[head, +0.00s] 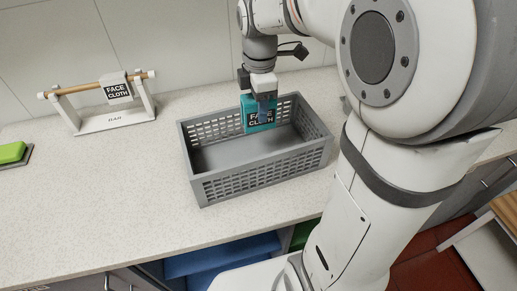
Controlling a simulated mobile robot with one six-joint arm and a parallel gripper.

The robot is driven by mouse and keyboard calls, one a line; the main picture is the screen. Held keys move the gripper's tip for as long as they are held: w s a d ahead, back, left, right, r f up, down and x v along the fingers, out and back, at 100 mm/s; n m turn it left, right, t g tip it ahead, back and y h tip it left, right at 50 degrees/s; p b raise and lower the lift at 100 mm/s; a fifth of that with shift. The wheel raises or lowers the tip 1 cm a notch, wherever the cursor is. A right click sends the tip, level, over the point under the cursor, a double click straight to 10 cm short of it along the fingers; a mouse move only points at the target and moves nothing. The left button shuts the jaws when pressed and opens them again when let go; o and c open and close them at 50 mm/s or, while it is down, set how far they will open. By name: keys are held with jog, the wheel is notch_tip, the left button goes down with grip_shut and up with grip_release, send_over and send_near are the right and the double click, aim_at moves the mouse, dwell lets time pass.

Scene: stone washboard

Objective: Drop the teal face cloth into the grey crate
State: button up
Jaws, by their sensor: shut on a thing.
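The teal face cloth (247,115), with a dark "FACE CLOTH" label, hangs upright from my gripper (264,95). My gripper is shut on it and points down. The grey crate (265,178) stands on the counter with lattice walls and an open top. In the head view the cloth overlaps the inside of the crate's back wall, and its lower edge shows below the rim line. I cannot tell exactly how far the cloth is above the crate floor. The visible crate floor is bare.
A white stand (113,120) with a wooden bar holds a white cloth labelled "FACE CLOTH" (117,89) at the back left. A green block (12,152) lies on a dark tray at the left edge. The pale counter (90,200) left of the crate is clear. A tiled wall rises behind.

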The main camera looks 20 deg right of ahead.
jog(key=o, duration=1.1)
jog(key=shift+c, duration=0.2)
notch_tip(320, 180, up, 8)
jog(key=shift+f, duration=0.1)
jog(key=s+f+m+t, duration=0.3)
jog(key=s+f+m, duration=0.6)
jog(key=s+m, duration=0.5)
jog(key=m, duration=0.4)
jog(key=shift+d+f, duration=0.3)
jog(key=shift+f, duration=0.1)
